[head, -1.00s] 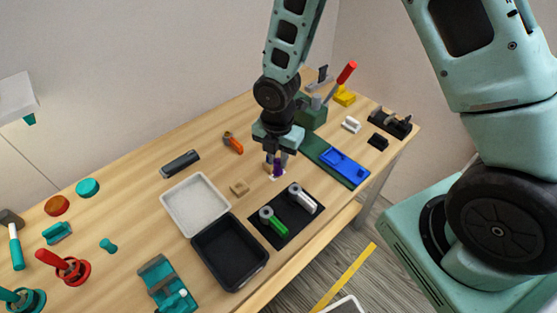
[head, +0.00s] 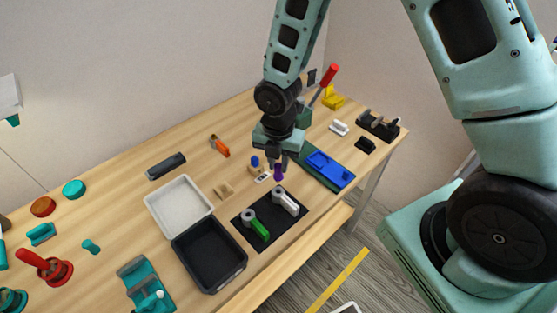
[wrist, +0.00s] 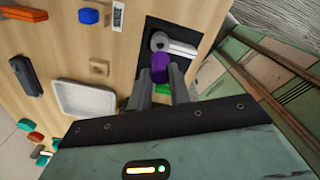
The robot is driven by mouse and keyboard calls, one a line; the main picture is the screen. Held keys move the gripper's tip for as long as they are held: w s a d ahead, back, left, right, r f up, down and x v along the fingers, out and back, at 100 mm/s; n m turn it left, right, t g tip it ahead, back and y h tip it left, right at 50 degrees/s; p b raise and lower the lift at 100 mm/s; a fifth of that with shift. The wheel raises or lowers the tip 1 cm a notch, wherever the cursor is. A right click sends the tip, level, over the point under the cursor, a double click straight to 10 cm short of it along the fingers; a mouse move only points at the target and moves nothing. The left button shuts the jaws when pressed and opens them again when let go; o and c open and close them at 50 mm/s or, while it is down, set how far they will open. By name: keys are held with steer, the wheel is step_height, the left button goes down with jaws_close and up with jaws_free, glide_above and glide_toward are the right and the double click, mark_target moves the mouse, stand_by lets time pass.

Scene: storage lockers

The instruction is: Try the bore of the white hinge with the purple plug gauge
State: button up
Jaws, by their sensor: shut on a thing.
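My gripper (head: 280,160) is shut on the purple plug gauge (head: 279,172) and holds it above the table, close to the far edge of a black mat. In the wrist view the purple gauge (wrist: 160,68) sits between the fingertips (wrist: 161,85). The white hinge (head: 287,202) lies on the mat, its round grey-white barrel end (wrist: 159,41) just beyond the gauge in the wrist view. The gauge appears apart from the hinge. Beside it on the mat is a green hinge (head: 258,230), mostly hidden behind the gripper in the wrist view.
A white tray (head: 151,203) and a black tray (head: 242,262) lie left of the black mat (head: 266,241). A blue part (head: 328,170) on a green board lies right.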

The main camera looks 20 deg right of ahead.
mark_target(278, 177)
steer(key=shift+f+b, duration=1.5)
steer(key=shift+f, duration=0.85)
steer(key=shift+f+b, duration=0.75)
steer(key=shift+f, duration=0.2)
steer(key=shift+r, duration=0.2)
stand_by(0.8)
steer(key=shift+r+p, duration=2.7)
steer(key=shift+r, duration=0.15)
